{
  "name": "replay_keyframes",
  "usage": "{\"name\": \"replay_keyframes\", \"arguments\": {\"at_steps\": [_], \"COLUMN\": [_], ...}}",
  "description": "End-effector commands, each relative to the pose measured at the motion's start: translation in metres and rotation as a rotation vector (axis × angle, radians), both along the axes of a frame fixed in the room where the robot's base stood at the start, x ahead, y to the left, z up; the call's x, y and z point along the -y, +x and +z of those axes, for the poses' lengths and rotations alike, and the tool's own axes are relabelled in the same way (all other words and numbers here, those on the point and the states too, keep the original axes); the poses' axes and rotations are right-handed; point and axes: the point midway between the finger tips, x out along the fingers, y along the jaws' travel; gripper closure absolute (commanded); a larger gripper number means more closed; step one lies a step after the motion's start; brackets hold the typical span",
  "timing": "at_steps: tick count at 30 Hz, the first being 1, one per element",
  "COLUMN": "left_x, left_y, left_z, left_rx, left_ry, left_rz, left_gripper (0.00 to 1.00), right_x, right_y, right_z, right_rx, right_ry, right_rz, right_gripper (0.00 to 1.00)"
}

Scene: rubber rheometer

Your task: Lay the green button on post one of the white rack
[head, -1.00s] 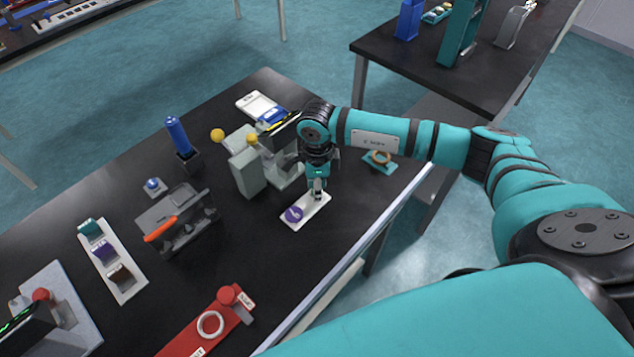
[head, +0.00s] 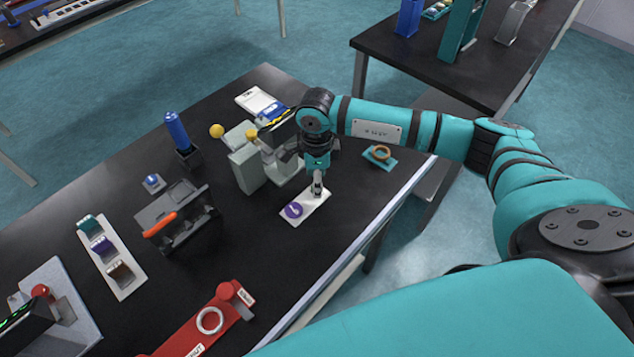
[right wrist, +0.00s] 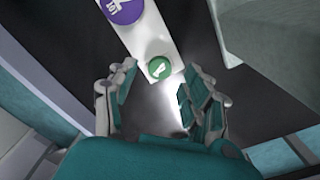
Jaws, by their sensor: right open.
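A narrow white rack (head: 299,221) lies on the black bench below my right gripper. A round purple button (head: 293,210) lies on its near part. The round green button (right wrist: 160,67) shows in the right wrist view at the other end of the white rack (right wrist: 150,35), lying on it; the purple button (right wrist: 122,10) is farther along. My right gripper (head: 318,194) points down over the green button's end, which hides the button in the head view. In the right wrist view the gripper (right wrist: 157,84) is open, its fingers apart and nothing between them. My left gripper is not in view.
A grey-green device with yellow knobs (head: 250,165) stands close left of my right gripper. A red fixture (head: 205,325) and a white strip with coloured blocks (head: 125,285) lie nearer.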

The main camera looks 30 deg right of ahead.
Motion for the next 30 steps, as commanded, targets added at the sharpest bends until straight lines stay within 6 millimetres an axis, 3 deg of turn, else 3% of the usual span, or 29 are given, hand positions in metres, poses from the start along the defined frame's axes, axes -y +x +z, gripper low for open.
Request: {"name": "replay_keyframes", "arguments": {"at_steps": [9, 15, 20, 30], "left_x": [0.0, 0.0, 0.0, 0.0], "left_y": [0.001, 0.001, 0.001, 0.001], "left_z": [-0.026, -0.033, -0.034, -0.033], "left_rx": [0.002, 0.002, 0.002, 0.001], "left_ry": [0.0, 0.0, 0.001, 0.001], "left_rz": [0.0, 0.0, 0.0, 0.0], "left_gripper": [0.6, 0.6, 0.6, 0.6], "right_x": [0.0, 0.0, 0.001, 0.0], "right_y": [0.001, 0.0, 0.0, -0.001], "right_z": [0.066, 0.095, 0.104, 0.105], "right_rx": [0.005, 0.002, 0.0, 0.0], "right_ry": [0.0, -0.001, -0.001, -0.001], "right_rz": [0.0, 0.0, 0.0, 0.0], "right_gripper": [0.5, 0.5, 0.5, 0.5]}}
